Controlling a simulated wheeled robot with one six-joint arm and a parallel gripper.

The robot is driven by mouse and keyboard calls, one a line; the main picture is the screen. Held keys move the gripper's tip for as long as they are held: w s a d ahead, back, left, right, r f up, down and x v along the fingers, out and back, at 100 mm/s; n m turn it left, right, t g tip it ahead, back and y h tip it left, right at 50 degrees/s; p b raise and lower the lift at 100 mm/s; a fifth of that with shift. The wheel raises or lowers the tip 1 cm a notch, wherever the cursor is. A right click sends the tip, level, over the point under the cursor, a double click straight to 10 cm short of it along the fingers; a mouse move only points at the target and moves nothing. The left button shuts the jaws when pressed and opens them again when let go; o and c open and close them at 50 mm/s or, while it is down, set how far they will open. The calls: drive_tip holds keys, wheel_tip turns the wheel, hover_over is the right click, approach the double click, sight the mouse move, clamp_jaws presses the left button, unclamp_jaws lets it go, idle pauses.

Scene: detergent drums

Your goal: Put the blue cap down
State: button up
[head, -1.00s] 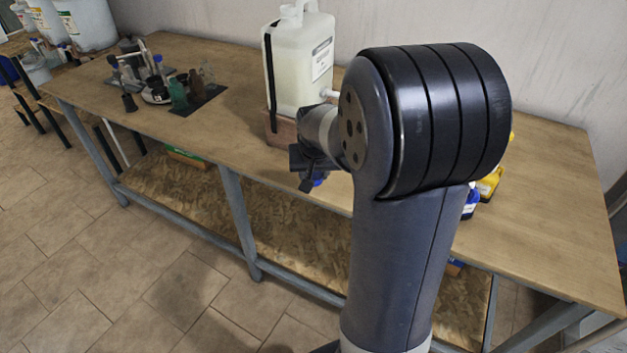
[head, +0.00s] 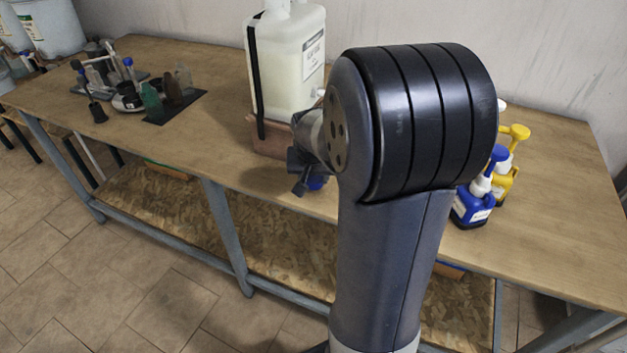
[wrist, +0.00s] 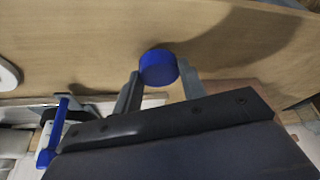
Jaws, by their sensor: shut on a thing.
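The blue cap (wrist: 158,69) is round and sits between the two fingertips of my gripper (wrist: 160,84) in the wrist view. The gripper is shut on it. In the head view the cap (head: 316,183) shows as a small blue patch under my gripper (head: 303,186), by the front edge of the wooden table (head: 400,225). Bare tabletop lies beyond the cap in the wrist view. I cannot tell whether the cap touches the table.
A large translucent jug (head: 290,65) stands on a brown block (head: 268,136) beside my gripper. A blue pump bottle (head: 472,206) and a yellow one (head: 507,180) stand right of my arm. A dark mat (head: 176,107) with several small bottles lies left.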

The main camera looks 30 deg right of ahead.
drive_tip(key=shift+f, duration=0.75)
drive_tip(key=shift+f, duration=0.2)
drive_tip(key=o, duration=0.9)
drive_tip(key=shift+r, duration=0.1)
drive_tip(key=shift+r, duration=0.45)
drive_tip(key=p+v, duration=0.1)
drive_tip(key=v, duration=1)
drive_tip(key=shift+s+r, duration=0.2)
